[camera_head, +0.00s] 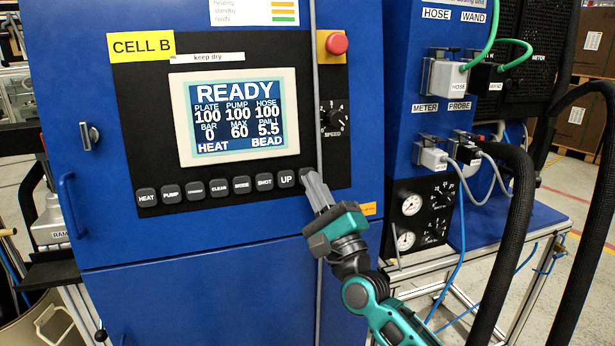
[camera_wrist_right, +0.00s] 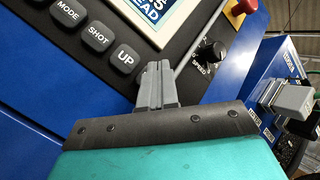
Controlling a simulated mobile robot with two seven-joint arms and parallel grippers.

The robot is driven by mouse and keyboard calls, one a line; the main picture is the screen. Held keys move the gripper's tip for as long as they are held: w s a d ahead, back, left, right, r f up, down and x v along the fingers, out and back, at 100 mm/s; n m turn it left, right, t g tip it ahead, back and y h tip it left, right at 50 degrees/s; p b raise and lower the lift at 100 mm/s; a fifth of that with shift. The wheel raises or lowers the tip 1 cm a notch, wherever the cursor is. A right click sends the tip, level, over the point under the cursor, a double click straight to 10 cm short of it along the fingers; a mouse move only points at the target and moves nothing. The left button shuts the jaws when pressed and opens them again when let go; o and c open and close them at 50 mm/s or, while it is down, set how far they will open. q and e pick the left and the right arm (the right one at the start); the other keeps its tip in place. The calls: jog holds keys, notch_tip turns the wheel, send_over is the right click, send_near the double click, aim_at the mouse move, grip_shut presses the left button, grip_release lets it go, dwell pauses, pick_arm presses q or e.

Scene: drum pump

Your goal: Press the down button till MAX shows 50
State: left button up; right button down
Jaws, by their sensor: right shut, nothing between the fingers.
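The screen (camera_head: 236,116) reads READY, with PLATE 100, PUMP 100, HOSE 100, BAR 0, MAX 60 and PAIL 5.5. Below it is a row of dark buttons, with the UP button (camera_head: 286,179) near the right end. The down button (camera_head: 304,174) is right of UP, mostly hidden behind my right gripper (camera_head: 313,180). The right gripper is shut and empty, its fingertips over or at that button; contact cannot be told. In the right wrist view, the shut fingers (camera_wrist_right: 158,85) point at the panel just right of the UP button (camera_wrist_right: 125,58). My left gripper is out of view.
A SPEED knob (camera_head: 334,119) and a red stop button (camera_head: 336,43) sit right of the screen. Gauges (camera_head: 411,204), plugs (camera_head: 447,90) and thick black hoses (camera_head: 521,200) are further right. A blue door handle (camera_head: 70,205) juts out at left.

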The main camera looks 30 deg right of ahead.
jog(key=shift+w, duration=0.1)
jog(key=shift+w, duration=0.3)
jog(key=shift+w+d+f+h+b, duration=0.2)
jog(key=shift+w+h+b, duration=0.15)
jog(key=shift+b, duration=0.2)
dwell(0.6)
dwell(0.4)
jog(key=shift+s+a+r+p, duration=0.2)
jog(key=shift+s+p, duration=0.25)
jog(key=shift+s, duration=0.3)
